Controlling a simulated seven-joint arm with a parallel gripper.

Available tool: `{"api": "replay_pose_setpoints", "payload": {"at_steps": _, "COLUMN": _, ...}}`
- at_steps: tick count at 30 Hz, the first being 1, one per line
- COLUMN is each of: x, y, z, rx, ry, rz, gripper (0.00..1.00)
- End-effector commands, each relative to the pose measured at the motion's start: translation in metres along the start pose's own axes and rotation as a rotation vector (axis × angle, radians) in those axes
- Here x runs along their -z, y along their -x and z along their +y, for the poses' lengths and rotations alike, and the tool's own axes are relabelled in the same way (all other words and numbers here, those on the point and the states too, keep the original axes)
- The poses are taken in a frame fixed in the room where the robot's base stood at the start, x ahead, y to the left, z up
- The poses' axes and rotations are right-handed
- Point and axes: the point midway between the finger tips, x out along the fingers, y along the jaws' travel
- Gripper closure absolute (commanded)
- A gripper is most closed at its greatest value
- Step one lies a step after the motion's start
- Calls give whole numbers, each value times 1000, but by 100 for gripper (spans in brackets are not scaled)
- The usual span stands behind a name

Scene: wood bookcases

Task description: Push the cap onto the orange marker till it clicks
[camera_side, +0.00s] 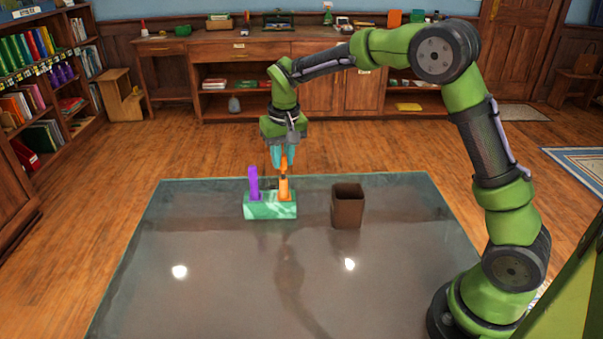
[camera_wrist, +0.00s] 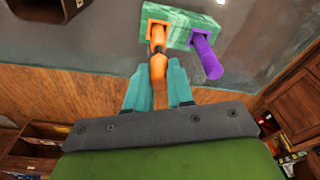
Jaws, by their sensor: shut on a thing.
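The orange marker (camera_side: 284,189) stands upright in the right-hand socket of a green marbled block (camera_side: 257,212). Its dark tip end points up. The orange cap (camera_wrist: 158,67) is between the teal fingers of my gripper (camera_side: 284,158), which is shut on it. The cap is directly above the marker and roughly in line with it. In the wrist view, the orange marker (camera_wrist: 157,34) shows a dark band (camera_wrist: 157,48) between its body and the cap. I cannot tell whether the tip is inside the cap's mouth.
A purple marker (camera_side: 253,184) stands in the block's left socket, close beside the orange one. A brown open-topped cup (camera_side: 348,208) stands to the right of the block. The front of the grey table (camera_side: 230,290) is clear. Bookcases and cabinets stand well beyond the table.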

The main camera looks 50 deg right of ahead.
Motion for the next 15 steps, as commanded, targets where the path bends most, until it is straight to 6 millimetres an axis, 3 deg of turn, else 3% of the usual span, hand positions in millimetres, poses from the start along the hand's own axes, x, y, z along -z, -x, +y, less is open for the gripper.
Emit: {"api": "replay_pose_setpoints", "payload": {"at_steps": 15, "x": -1, "y": -7, "z": 0, "rx": -1, "ry": 0, "rz": -1, "gripper": 100}}
